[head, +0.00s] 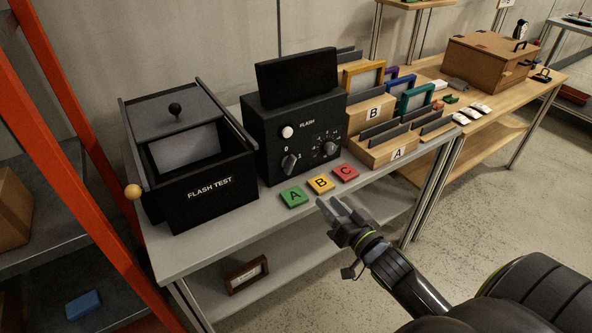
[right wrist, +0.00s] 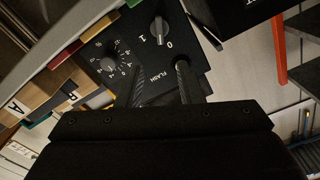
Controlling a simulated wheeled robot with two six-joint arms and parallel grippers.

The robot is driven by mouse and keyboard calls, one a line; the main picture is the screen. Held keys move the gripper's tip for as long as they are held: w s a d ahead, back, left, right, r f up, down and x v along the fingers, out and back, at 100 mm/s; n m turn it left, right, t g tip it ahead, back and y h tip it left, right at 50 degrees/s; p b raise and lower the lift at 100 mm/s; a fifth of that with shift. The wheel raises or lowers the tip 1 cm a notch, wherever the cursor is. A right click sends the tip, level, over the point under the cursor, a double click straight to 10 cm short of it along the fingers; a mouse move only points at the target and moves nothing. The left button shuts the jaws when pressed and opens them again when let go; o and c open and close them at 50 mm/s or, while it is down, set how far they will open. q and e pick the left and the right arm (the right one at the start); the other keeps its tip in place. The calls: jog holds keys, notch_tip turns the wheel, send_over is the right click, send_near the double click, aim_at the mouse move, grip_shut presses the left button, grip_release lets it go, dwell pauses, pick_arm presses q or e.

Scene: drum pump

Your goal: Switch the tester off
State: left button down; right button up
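The tester (head: 270,120) is a black box with a dark screen on top, standing on the grey bench. Its front bears a switch knob (head: 290,163) marked 0 and 1, a white FLASH button (head: 287,132) and a numbered dial (head: 330,148). In the right wrist view the knob (right wrist: 160,30) shows beyond the fingertips, upside down; I cannot tell surely which mark it points to. My right gripper (head: 330,203) is open and empty, in front of the tester and apart from it. Its two fingers (right wrist: 160,80) stand apart. My left gripper is out of view.
Green A (head: 294,197), yellow B (head: 321,184) and red C (head: 346,172) tiles lie before the tester. A black FLASH TEST box (head: 205,190) stands left, wooden racks (head: 387,151) right. An orange-red post (head: 85,150) rises at the left.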

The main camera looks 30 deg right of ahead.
aim_at(293, 166)
jog(key=w, duration=0.5)
jog(key=w+b, duration=0.1)
jog(key=w, duration=0.9)
jog(key=shift+w+a, duration=0.3)
jog(key=shift+w, duration=0.05)
grip_shut()
